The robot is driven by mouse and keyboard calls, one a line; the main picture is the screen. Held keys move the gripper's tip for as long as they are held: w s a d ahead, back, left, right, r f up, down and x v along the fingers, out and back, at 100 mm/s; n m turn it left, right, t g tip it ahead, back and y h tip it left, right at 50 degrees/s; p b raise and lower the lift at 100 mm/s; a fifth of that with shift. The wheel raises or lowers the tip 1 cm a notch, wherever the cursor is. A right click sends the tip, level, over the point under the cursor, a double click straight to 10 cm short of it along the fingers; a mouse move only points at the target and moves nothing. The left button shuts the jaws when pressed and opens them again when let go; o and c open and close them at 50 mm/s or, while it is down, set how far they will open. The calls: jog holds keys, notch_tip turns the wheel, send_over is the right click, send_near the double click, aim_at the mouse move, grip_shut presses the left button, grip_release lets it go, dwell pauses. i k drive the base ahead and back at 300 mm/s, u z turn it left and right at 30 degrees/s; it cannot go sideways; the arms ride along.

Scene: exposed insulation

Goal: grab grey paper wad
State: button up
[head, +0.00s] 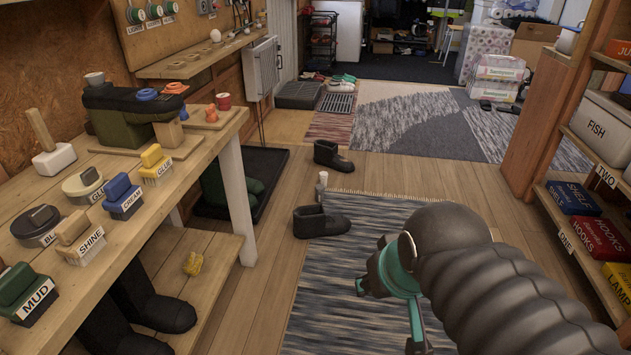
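I cannot make out a grey paper wad with certainty. A small pale round lump (215,35) sits on the narrow wall shelf at the upper left, too small to identify. My gripper (388,316) is at the lower middle right, above the striped rug. Its teal-tipped fingers look spread apart, with nothing seen between them. My thick black arm hides part of the gripper and the floor behind it.
The workbench (92,160) on the left holds brushes, tins and a boot. Dark shoes (320,222) and a small bottle (322,181) stand on the floor by the striped rug (345,280). Shelves with boxes (600,130) border the right. The middle floor is mostly clear.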

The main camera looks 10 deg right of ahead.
aim_at(319, 188)
jog(key=z, duration=0.5)
jog(key=i, duration=1.6)
jog(key=u, duration=0.8)
jog(key=i, duration=0.7)
jog(key=u, duration=0.7)
